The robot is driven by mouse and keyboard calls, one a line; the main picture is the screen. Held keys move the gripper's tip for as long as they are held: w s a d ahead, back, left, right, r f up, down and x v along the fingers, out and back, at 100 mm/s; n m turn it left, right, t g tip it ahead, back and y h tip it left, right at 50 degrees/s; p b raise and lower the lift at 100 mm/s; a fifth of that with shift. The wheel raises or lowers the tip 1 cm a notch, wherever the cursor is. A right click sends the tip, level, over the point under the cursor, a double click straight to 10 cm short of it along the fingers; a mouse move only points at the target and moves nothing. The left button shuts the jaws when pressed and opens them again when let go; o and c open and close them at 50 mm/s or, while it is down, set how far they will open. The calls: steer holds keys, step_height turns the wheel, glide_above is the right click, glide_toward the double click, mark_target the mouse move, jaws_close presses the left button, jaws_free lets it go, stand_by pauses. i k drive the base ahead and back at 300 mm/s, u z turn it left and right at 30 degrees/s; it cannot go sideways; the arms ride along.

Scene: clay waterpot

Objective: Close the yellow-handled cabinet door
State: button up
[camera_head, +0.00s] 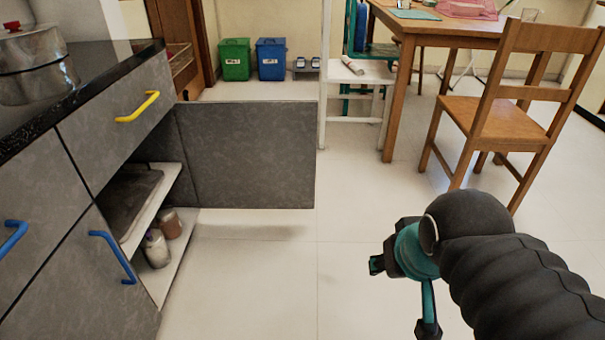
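A grey cabinet door (250,155) stands wide open, sticking out from the cabinet front. Its side with any handle faces away, so I see no handle on it. A yellow handle (137,107) is on the drawer front above the open compartment. My gripper (403,296) hangs over the floor at lower right, to the right of and nearer than the door, apart from it. Its two fingertips are spread with bare floor between them, and it is empty.
Inside the open compartment, a shelf holds a dark flat item (130,200), with jars (157,248) below. Blue handles (112,255) mark nearer fronts. A wooden chair (510,110) and table (440,22) stand right. Green and blue bins (271,60) stand behind. Floor between door and gripper is clear.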

mark_target(255, 154)
steer(key=z, duration=0.6)
steer(key=i, duration=0.7)
steer(key=z, duration=0.65)
steer(key=i, duration=0.95)
steer(key=u, duration=0.9)
steer(key=i, duration=0.95)
steer(key=u, duration=0.95)
